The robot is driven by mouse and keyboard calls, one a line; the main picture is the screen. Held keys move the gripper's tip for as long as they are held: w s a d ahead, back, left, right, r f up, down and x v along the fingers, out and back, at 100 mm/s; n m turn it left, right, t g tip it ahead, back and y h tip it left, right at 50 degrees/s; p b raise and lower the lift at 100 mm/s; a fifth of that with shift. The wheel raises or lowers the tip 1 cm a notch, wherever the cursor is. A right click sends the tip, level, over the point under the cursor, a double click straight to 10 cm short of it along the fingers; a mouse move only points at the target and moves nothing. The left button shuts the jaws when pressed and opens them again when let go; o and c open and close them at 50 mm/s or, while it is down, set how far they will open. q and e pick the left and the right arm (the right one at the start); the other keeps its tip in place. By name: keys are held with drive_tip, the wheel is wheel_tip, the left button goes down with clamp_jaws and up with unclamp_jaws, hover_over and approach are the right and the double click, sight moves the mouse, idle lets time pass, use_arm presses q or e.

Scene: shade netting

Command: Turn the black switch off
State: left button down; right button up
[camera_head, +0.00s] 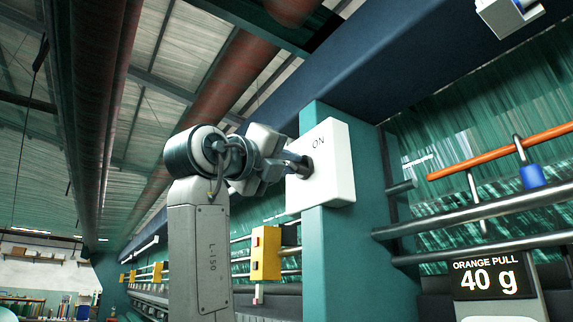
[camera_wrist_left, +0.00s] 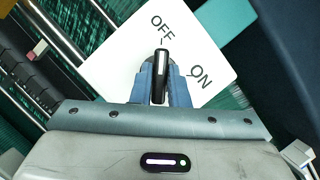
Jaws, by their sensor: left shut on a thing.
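The black switch (camera_wrist_left: 160,76) is a knob with a pale line along it, on the face of a white box (camera_head: 335,190). The box also shows in the left wrist view (camera_wrist_left: 112,72), with the words OFF and ON. In that view the knob's upper end and line point toward OFF; ON is to its right. In the head view ON is near the box's top, and the knob is mostly hidden by my left gripper (camera_head: 302,167). The left gripper's blue-grey fingers (camera_wrist_left: 160,88) are shut on the knob, one on each side. My right gripper is not in view.
The box is fixed to a teal post (camera_head: 318,265). To its right are metal rails (camera_head: 470,213), an orange bar (camera_head: 500,152), a blue weight (camera_head: 532,175) and a black "ORANGE PULL 40 g" sign (camera_head: 490,278). A yellow box (camera_head: 265,254) is behind, left of the post.

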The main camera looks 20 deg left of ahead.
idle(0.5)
use_arm(q)
drive_tip(key=c, duration=1.6)
unclamp_jaws()
drive_tip(key=shift+o, duration=1)
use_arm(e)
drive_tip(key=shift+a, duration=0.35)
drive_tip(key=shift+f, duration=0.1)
